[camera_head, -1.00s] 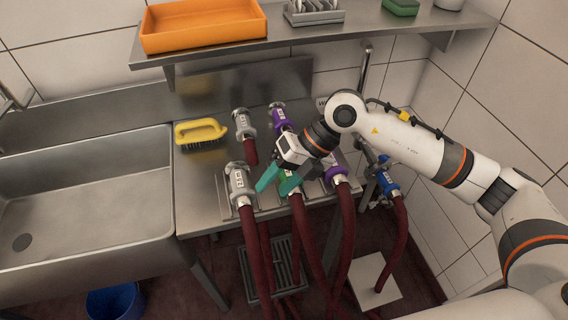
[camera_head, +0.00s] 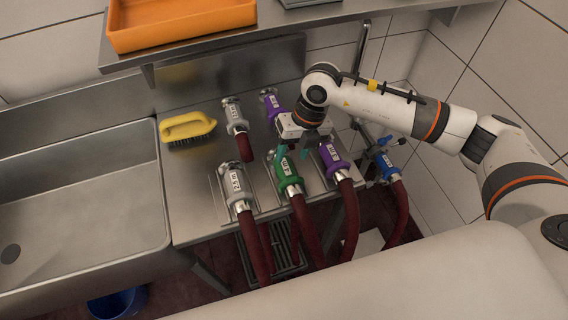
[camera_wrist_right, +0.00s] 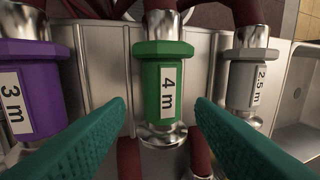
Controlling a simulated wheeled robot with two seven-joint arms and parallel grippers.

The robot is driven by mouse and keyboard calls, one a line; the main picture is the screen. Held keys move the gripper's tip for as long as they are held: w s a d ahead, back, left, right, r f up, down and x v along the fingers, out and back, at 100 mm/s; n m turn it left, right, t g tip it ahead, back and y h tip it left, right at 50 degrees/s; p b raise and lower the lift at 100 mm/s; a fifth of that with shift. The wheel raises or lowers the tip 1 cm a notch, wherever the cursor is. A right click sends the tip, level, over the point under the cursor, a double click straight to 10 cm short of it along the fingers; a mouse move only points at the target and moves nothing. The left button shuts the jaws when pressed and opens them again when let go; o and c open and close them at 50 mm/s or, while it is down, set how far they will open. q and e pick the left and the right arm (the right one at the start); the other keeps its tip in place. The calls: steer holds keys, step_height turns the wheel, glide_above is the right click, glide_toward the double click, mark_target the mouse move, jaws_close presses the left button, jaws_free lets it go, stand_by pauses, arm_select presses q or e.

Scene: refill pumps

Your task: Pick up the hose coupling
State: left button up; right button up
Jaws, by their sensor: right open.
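The green hose coupling (camera_head: 287,172), labelled 4 m, lies on the steel rack between a grey one (camera_head: 238,188) and a purple one (camera_head: 333,158). In the right wrist view the green coupling (camera_wrist_right: 165,85) is centred, with the purple 3 m coupling (camera_wrist_right: 32,88) at left and the grey 2.5 m coupling (camera_wrist_right: 247,82) at right. My right gripper (camera_head: 293,154) is open and empty, its teal fingers pointing at the green coupling. In the wrist view its fingertips (camera_wrist_right: 160,104) show on either side of the green coupling, with visible gaps. My left gripper is not in view.
Another grey coupling (camera_head: 235,118) and a purple one (camera_head: 271,103) lie behind. A blue coupling (camera_head: 387,166) is at right. A yellow brush (camera_head: 187,128) lies beside the sink (camera_head: 85,190). A shelf with an orange tray (camera_head: 180,22) is above. Dark red hoses hang in front.

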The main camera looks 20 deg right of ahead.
mark_target(286, 163)
steer(key=p+x, duration=0.2)
steer(key=x, duration=0.2)
steer(key=shift+w+a, duration=0.15)
steer(key=shift+a, duration=0.05)
steer(key=shift+a+f, duration=0.15)
steer(key=shift+f, duration=0.5)
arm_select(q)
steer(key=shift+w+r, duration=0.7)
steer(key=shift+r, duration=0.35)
arm_select(e)
steer(key=shift+w, duration=0.1)
steer(key=c, duration=1)
